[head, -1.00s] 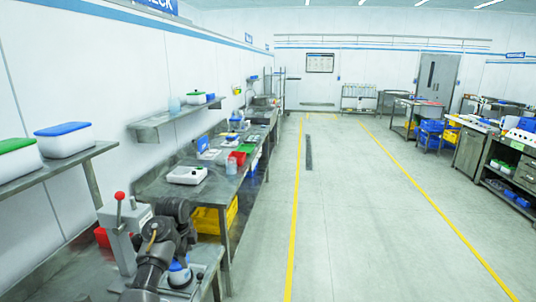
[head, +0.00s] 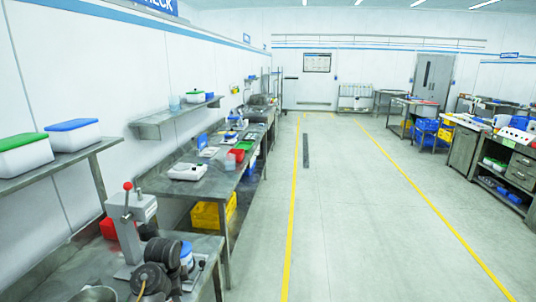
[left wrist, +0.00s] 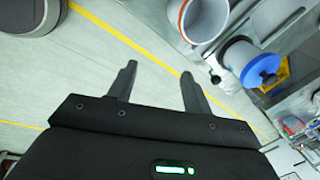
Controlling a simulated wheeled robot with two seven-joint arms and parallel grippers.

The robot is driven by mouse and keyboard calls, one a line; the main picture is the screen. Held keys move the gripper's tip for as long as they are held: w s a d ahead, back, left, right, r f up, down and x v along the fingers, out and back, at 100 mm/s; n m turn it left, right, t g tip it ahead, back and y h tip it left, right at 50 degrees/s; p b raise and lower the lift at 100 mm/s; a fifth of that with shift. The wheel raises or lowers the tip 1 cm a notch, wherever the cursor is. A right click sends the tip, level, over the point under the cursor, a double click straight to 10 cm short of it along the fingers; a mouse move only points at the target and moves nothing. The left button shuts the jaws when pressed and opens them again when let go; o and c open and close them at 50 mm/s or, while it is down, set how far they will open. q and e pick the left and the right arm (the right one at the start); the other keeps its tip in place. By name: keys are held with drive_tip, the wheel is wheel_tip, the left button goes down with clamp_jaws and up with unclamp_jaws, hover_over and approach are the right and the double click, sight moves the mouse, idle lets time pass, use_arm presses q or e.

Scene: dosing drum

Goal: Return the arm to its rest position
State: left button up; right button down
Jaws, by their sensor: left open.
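My left gripper (left wrist: 157,76) shows in the left wrist view with its two dark fingers apart and nothing between them. It hangs over pale floor with a yellow line. My left arm is at the lower left of the head view, over the near bench, where its gripper cannot be made out. A grey stand with a red-knobbed lever (head: 133,222) stands on that bench beside the arm. A blue-topped white container (head: 187,256) is just behind the arm. A blue-topped container (left wrist: 250,62) also shows in the wrist view, to the right of the fingers. My right gripper is not in view.
A white open cylinder with an orange ring (left wrist: 205,18) is near the fingers' upper right. A metal bowl (head: 95,294) sits at the bench's near edge. A red bin (head: 109,228) is behind the stand. The floor (head: 355,220) to the right is clear.

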use_arm(q)
drive_tip(key=s+f+n, duration=0.3)
drive_tip(key=s+f, duration=0.2)
drive_tip(key=s, duration=0.5)
drive_tip(key=s+f+n, duration=0.3)
drive_tip(key=s+f, duration=0.2)
drive_tip(key=s, duration=0.4)
drive_tip(key=s+d+r+n+t, duration=0.1)
drive_tip(key=s+d+r+n, duration=0.15)
drive_tip(key=s, duration=0.85)
drive_tip(key=s+d+r+n, duration=0.15)
drive_tip(key=s+n, duration=0.25)
drive_tip(key=s, duration=0.7)
wheel_tip(320, 180, down, 31)
drive_tip(key=g+b, duration=0.1)
drive_tip(key=b, duration=0.5)
drive_tip(key=s+a+f+b, duration=0.1)
drive_tip(key=s+f+b, duration=0.1)
drive_tip(key=s+f, duration=0.6)
drive_tip(key=s+a+f+g+b, duration=0.1)
drive_tip(key=s+a+f+b, duration=0.1)
drive_tip(key=s+f, duration=0.7)
wheel_tip(320, 180, down, 6)
drive_tip(key=shift+a+r+m+g+h+b, duration=0.25)
drive_tip(key=shift+m+b, duration=0.2)
drive_tip(key=shift+b, duration=0.3)
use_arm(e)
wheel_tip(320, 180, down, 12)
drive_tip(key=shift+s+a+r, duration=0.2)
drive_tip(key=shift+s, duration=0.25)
